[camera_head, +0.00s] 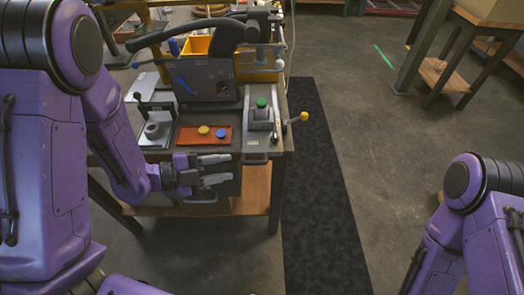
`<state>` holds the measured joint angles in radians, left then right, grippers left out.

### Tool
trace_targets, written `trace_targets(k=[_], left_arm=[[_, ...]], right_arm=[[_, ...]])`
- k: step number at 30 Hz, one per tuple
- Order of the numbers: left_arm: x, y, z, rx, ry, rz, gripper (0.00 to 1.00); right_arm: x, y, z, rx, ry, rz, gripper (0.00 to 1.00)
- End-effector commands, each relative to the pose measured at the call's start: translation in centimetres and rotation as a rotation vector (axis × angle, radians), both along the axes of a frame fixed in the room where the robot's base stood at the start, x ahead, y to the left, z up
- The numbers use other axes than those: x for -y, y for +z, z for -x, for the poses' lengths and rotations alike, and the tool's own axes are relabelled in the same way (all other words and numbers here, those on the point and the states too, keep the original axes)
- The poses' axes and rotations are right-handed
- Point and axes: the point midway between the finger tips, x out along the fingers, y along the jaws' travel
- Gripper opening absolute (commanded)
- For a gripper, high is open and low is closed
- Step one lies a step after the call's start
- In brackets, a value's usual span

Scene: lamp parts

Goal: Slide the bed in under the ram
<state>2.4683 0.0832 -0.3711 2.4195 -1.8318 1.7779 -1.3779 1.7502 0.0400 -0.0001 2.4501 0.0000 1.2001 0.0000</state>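My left gripper (231,168) reaches in from the left at the bench's front edge, fingers pointing right and apart, with nothing seen between them. On the bench at left is a light metal plate (160,142) carrying a short grey cylindrical part (153,130). At right is a grey fixture (261,121) with a green knob (262,102) on top; a yellow-ball lever (304,116) stands beside it. I cannot tell for sure which part is the bed or the ram. My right arm shows at lower right, its gripper out of view.
An orange-red tray (204,136) with a yellow disc (203,130) and a blue disc (221,133) lies mid-bench. Behind it stands a dark grey machine (209,80) near a yellow bin (197,45). A black mat (318,200) and open floor lie right of the bench (283,150).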

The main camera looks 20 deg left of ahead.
Motion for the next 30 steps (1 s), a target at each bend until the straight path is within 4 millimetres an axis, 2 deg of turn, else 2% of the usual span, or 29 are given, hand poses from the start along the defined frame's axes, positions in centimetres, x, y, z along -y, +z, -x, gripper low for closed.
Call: trace_targets(k=[2,5,15,18,22,29,30], left_arm=[[0.2,1.0,0.4,0.051,-0.049,-0.017,0.39],[0.9,1.0,0.1,0.063,-0.066,-0.025,0.39],[6.9,-0.6,-3.8,0.06,-0.066,-0.024,0.39],[7.9,-1.0,-4.6,0.06,-0.065,-0.026,0.39],[8.7,-1.2,-5.1,0.06,-0.063,-0.024,0.39],[8.7,-1.3,-5.2,0.059,-0.064,-0.022,0.39],[8.7,-1.3,-5.2,0.059,-0.064,-0.022,0.26]], right_arm=[[0.0,0.1,0.0,0.0,0.0,0.0,0.43],[0.0,0.3,0.0,0.0,0.0,0.0,0.43],[0.0,2.0,0.0,0.0,0.0,0.0,0.43],[0.0,2.3,0.0,0.0,0.0,0.0,0.43],[0.0,2.4,0.0,0.0,0.0,0.0,0.43],[0.0,2.3,0.0,0.0,0.0,0.0,0.43],[0.0,2.3,0.0,0.0,0.0,0.0,0.43]])
